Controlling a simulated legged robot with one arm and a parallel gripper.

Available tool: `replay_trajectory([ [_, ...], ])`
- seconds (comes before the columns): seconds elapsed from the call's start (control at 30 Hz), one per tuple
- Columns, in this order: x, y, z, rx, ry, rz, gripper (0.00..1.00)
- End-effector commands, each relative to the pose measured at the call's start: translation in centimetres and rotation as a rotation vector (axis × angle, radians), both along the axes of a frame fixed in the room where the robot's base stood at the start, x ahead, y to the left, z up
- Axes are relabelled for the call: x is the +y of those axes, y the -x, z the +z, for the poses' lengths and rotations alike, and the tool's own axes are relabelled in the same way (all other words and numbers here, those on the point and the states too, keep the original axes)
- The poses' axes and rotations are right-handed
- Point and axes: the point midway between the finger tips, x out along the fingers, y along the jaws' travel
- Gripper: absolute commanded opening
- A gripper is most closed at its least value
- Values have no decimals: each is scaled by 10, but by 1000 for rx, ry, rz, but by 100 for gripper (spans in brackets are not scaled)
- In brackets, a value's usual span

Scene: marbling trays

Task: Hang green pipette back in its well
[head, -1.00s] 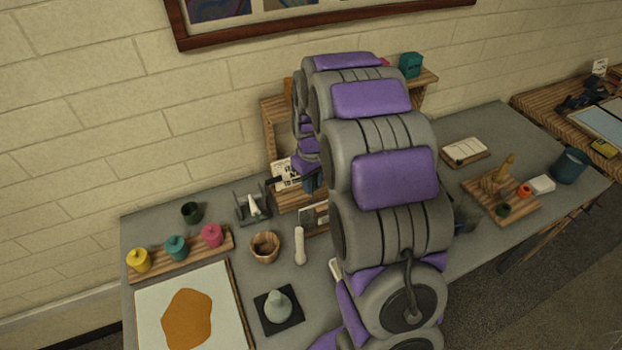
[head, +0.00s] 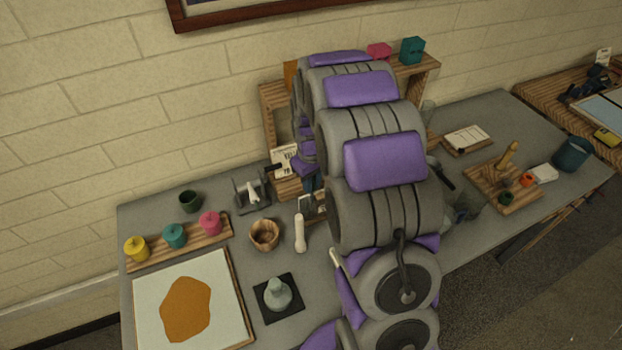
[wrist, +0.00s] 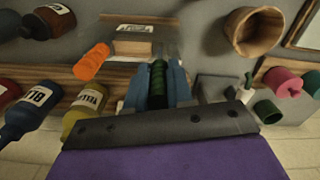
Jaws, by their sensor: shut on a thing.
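My gripper (wrist: 158,78) shows in the wrist view with its two blue fingers closed on the ribbed green pipette (wrist: 158,86). Only the dark green bulb end shows between the fingers; the rest of the pipette is hidden. A ribbed orange bulb (wrist: 92,62) stands to the left of the fingers, apart from them, by a wooden strip (wrist: 118,80). I cannot make out the green pipette's well. In the head view my own arm covers most of the wooden shelf unit (head: 268,98), and the grip on the pipette cannot be seen there.
A wooden bowl (head: 264,235), a grey stand (head: 252,196) and a green cup (head: 190,201) are left of my arm. Yellow, teal and pink jars stand on a wooden board (head: 190,245).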

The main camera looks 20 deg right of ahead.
Motion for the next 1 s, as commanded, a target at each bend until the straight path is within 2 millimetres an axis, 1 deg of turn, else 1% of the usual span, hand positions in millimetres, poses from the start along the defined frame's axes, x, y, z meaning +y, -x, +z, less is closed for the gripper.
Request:
replay_trajectory([
  [0.53,0,0,-28,-1,1,1,14],
  [0.7,0,0,-32,-2,0,1,14],
  [0.97,0,-1,-32,-2,0,0,14],
  [1.0,0,-1,-32,-2,0,0,25],
])
